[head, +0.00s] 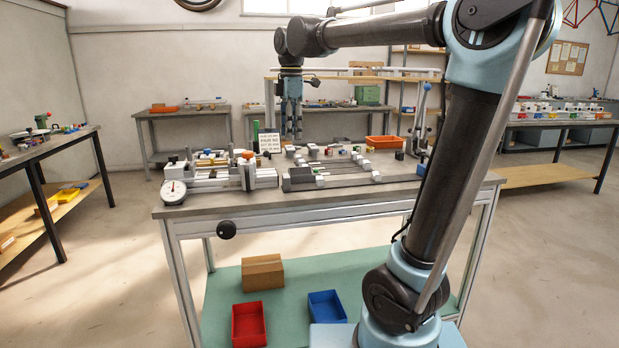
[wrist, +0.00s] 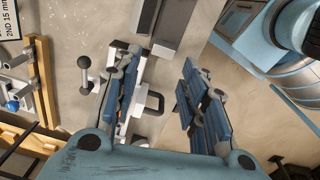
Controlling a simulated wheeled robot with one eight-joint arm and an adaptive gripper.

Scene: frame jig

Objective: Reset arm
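My gripper (head: 291,118) hangs pointing down over the back part of the workbench (head: 335,208) in the head view. My arm rises from the right, bends at the top and reaches across to the left. In the wrist view my gripper (wrist: 158,72) has its two blue-padded fingers wide apart, with nothing between the pads. Beyond the fingers are metal jig parts and a black handle (wrist: 153,104). The frame jig (head: 330,172) lies on the workbench with rails and small blocks. How high the fingertips are above the bench is hard to tell.
A clamp fixture with a dial gauge (head: 174,190) stands at the bench's left. An orange tray (head: 384,142) and a blue-topped lever (head: 424,100) are at the right. A white sign (head: 269,142) stands close by my gripper. A cardboard box (head: 262,272) and red and blue bins sit below.

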